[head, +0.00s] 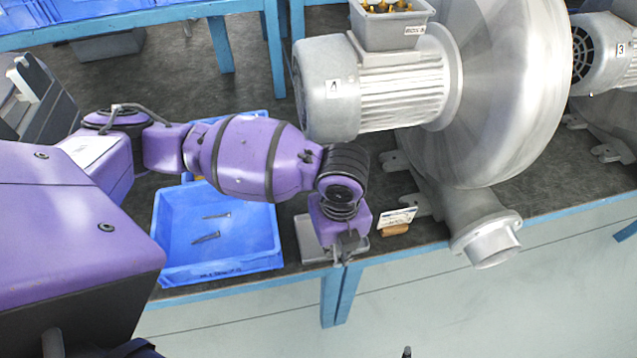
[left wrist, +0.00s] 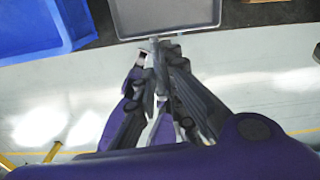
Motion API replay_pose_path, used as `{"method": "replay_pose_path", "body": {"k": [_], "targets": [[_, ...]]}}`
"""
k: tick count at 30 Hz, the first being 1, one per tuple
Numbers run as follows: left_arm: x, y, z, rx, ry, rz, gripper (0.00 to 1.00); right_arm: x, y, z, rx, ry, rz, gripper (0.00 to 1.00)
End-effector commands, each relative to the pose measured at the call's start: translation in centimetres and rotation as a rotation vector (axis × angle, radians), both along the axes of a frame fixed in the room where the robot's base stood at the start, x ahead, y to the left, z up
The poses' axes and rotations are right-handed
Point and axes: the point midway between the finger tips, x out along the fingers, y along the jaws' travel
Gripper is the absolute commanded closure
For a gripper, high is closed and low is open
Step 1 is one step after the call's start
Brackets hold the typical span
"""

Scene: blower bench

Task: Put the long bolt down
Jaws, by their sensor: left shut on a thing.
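My left gripper (head: 345,250) is at the bench's front edge, pointing down, beside a flat grey tray (head: 305,240). In the left wrist view my left gripper (left wrist: 158,62) is shut on a slim grey metal piece, which I take to be the long bolt (left wrist: 149,98). The fingers hide much of it, and it cannot be made out in the head view. The grey tray (left wrist: 165,16) lies just beyond the fingertips in the wrist view, and the part of it that shows is empty. My right gripper is not in view.
A blue crate (head: 265,262) holding two dark bolts (head: 206,238) stands left of the tray. A label card (head: 398,217) and a small wooden block (head: 395,230) are to the right. A large blower (head: 490,100) fills the right side. Floor lies past the bench edge.

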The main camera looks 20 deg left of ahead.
Motion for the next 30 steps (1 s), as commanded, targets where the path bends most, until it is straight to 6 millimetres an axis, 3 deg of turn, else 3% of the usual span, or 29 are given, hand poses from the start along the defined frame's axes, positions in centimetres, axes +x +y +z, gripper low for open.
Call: {"method": "replay_pose_path", "body": {"k": [4,12,19,25,30], "targets": [[3.7,1.4,-1.7,0.001,-0.002,0.005,1.00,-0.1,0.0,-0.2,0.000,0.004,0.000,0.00],[6.8,2.5,-6.1,-0.002,0.000,0.002,1.00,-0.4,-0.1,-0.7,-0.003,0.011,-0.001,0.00],[7.8,2.9,-7.3,-0.001,-0.002,0.002,1.00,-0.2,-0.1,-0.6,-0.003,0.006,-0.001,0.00],[7.8,2.9,-10.1,-0.001,0.000,0.001,1.00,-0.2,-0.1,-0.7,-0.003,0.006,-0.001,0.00],[7.9,2.9,-10.3,-0.002,-0.004,0.000,1.00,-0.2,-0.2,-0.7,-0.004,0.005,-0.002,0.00]]}}
